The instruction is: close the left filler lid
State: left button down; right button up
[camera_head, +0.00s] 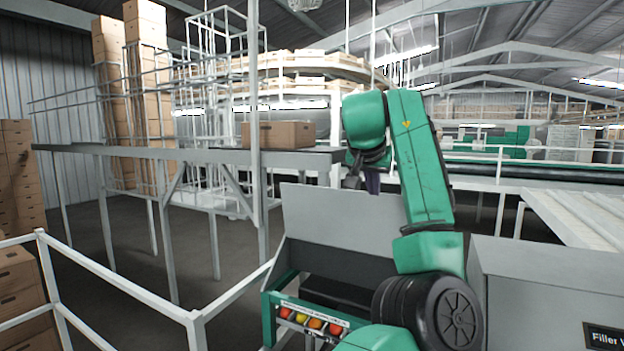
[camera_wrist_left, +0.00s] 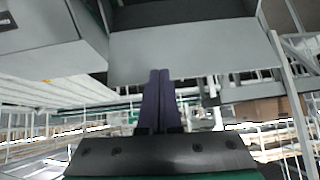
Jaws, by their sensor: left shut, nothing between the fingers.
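The left filler lid (camera_head: 335,220) is a flat grey panel standing open, tilted up at the back of the filler. The filler body (camera_head: 268,318) below has a green frame, and its dark opening shows. My left gripper (camera_head: 373,182) is at the lid's top edge, right of its middle; its dark purple fingers appear to be on the far side, partly hidden by the lid. In the left wrist view the fingers (camera_wrist_left: 160,76) are together and empty, their tips close to the edge of the grey lid (camera_wrist_left: 190,52). Whether they touch it I cannot tell. My right gripper is out of view.
A grey filler cabinet (camera_head: 550,285) with a dark label stands close on the right. A panel of coloured buttons (camera_head: 312,319) is on the filler's front. White railings (camera_head: 120,286) cross the left. Behind is a raised conveyor (camera_head: 190,154) with a cardboard box (camera_head: 278,135).

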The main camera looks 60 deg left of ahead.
aim_at(356, 220)
jog(key=j, duration=0.8)
jog(key=i+j, duration=0.15)
jog(key=j, duration=0.65)
